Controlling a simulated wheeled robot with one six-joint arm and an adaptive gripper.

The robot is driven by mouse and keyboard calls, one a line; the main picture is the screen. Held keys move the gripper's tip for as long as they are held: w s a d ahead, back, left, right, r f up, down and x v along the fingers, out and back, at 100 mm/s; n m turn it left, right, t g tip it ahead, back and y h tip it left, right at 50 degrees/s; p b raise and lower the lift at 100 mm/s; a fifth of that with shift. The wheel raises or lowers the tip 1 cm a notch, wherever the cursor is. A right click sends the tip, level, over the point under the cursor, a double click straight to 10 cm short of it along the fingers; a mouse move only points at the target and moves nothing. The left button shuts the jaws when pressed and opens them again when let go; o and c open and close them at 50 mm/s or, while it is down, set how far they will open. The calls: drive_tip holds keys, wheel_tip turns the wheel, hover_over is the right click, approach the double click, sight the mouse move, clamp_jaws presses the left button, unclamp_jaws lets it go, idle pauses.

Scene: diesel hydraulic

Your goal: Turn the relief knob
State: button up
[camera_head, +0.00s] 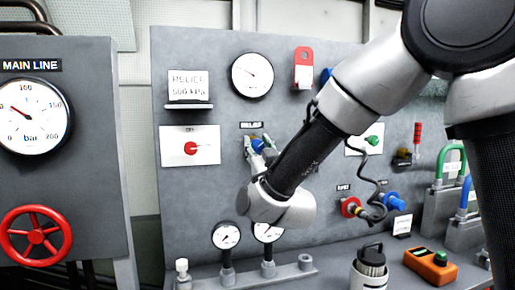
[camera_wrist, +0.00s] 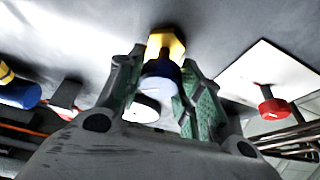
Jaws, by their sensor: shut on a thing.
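The relief knob (camera_head: 257,145) is blue and sits under the RELIEF label (camera_head: 251,125) on the grey panel. In the wrist view the blue knob (camera_wrist: 160,76) projects from a yellow hex base (camera_wrist: 166,43). My gripper (camera_head: 262,153) is at the panel with its fingers on either side of the knob. In the wrist view my gripper (camera_wrist: 160,86) has its green-padded fingers closed around the blue knob. My wrist and fingers partly hide the knob in the head view.
A white plate with a red knob (camera_head: 191,148) is left of the relief knob. A round gauge (camera_head: 252,75) is above it, and small gauges (camera_head: 226,237) stand below. A RELIEF 500 kPa card (camera_head: 188,86) is at upper left. A red handwheel (camera_head: 36,234) is far left.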

drive_tip(key=m+h, duration=0.2)
drive_tip(key=m, duration=0.2)
drive_tip(key=m+h, duration=0.2)
drive_tip(key=m, duration=0.2)
drive_tip(key=shift+a+t, duration=0.1)
drive_tip(key=shift+t, duration=0.2)
drive_tip(key=m+h, duration=0.2)
drive_tip(key=m, duration=0.1)
drive_tip(key=m+g+h, duration=0.1)
drive_tip(key=m, duration=0.3)
drive_tip(key=shift+h, duration=0.4)
drive_tip(key=m+g, duration=0.1)
drive_tip(key=m, duration=0.2)
drive_tip(key=m+g+h, duration=0.1)
drive_tip(key=m, duration=0.2)
drive_tip(key=shift+m, duration=0.3)
drive_tip(key=m+g, duration=0.2)
drive_tip(key=m, duration=0.3)
drive_tip(key=o, duration=1)
drive_tip(key=shift+o, duration=0.2)
